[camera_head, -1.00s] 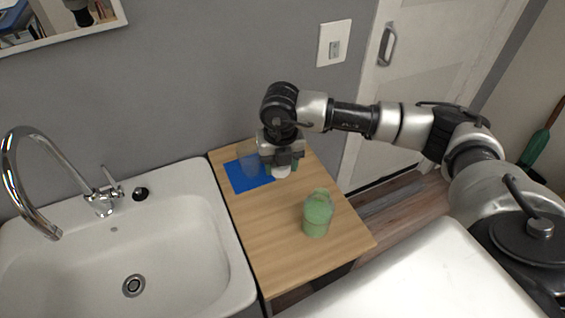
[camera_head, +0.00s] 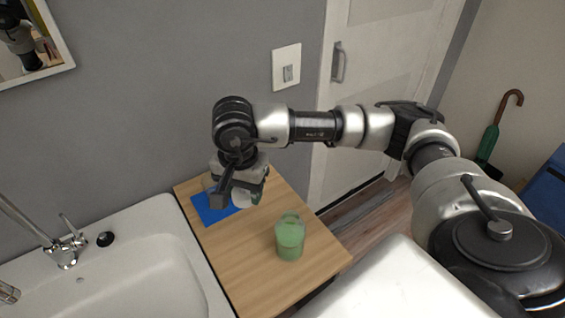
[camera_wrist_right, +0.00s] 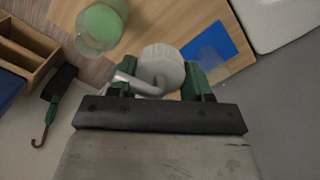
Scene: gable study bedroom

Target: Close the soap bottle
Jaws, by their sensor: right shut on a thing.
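The soap bottle is a clear container with green contents (camera_head: 290,238) and stands upright on the small wooden table (camera_head: 245,258). It also shows at the upper left of the right wrist view (camera_wrist_right: 100,24). My right gripper (camera_head: 240,196) is shut on a whitish pump cap with a bent spout (camera_wrist_right: 160,66). In the head view the cap (camera_head: 241,199) is partly hidden by the gripper. The gripper is above the table, behind and left of the bottle, apart from it. My left gripper is not in view.
A blue mat (camera_head: 205,209) lies at the table's back left corner, with a faint see-through thing (camera_wrist_right: 208,57) on or near it. A white sink (camera_head: 140,268) borders the table at left. The grey wall is behind.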

